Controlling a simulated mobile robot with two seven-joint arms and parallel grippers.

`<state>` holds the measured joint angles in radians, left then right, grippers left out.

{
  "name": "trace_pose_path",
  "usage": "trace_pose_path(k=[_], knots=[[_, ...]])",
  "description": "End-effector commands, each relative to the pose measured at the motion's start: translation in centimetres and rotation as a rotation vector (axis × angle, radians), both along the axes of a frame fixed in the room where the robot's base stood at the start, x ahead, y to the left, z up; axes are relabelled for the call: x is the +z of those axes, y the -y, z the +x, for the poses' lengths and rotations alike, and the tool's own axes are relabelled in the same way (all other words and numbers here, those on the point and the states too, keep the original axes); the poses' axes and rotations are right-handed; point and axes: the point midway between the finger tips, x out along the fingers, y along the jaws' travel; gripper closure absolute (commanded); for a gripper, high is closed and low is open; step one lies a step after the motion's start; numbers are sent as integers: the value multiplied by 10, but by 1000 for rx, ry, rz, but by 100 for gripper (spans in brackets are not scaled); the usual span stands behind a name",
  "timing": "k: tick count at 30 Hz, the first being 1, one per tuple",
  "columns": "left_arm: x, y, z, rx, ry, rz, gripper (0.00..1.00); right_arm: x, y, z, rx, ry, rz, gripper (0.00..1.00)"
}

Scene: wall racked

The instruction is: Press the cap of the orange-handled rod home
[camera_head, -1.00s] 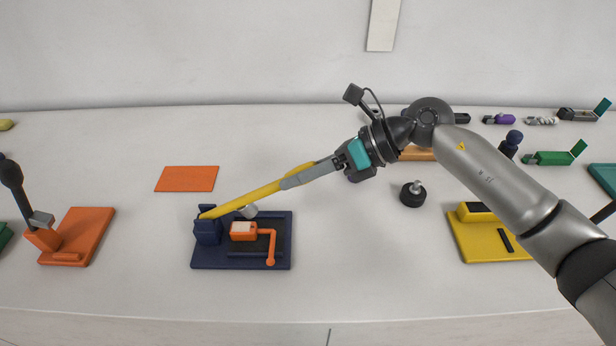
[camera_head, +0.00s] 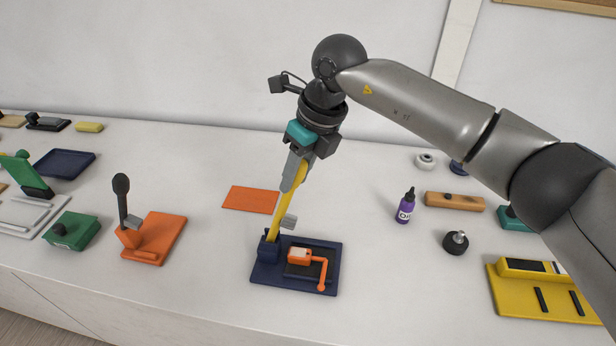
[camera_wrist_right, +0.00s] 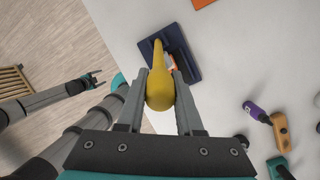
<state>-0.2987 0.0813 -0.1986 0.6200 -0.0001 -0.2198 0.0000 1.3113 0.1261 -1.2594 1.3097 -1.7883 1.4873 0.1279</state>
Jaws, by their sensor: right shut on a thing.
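My right gripper (camera_head: 293,172) is shut on the upper part of a yellow lever (camera_head: 285,205), whose rounded end shows between the fingers in the right wrist view (camera_wrist_right: 160,90). The lever rises steeply from a navy block on a navy base (camera_head: 262,276). A grey cylinder (camera_head: 289,222) sticks out from the lever, above and apart from an orange block with a pale top (camera_head: 299,255). A bent orange handle (camera_head: 322,275) runs beside that block. I cannot make out a separate rod or cap. My left gripper (camera_wrist_right: 96,77) appears open and empty, small in the right wrist view.
An orange base with a black lever (camera_head: 155,238) stands to the left. An orange mat (camera_head: 250,199) lies behind the navy base. A purple bottle (camera_head: 405,208), a black knob (camera_head: 456,242) and a yellow base (camera_head: 540,292) stand to the right. Bare table surrounds the navy base.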

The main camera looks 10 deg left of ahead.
Motion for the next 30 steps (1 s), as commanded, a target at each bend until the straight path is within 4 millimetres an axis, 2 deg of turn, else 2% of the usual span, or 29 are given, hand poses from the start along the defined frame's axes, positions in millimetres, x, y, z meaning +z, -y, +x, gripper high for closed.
trace_pose_path(k=[20, 21, 28, 30], knots=[[2, 1, 0, -1, 1, -1, 26, 3, -7, 1, 0, 4, -62, 100], [2, 1, 0, -1, 1, -1, 26, 3, -7, 1, 0, 4, -62, 63], [2, 1, 0, -2, 0, -1, 26, 3, -7, 0, 0, 1, -60, 37], [2, 1, 0, -2, 0, -2, 26, 3, -7, 0, 0, 0, -60, 35]])
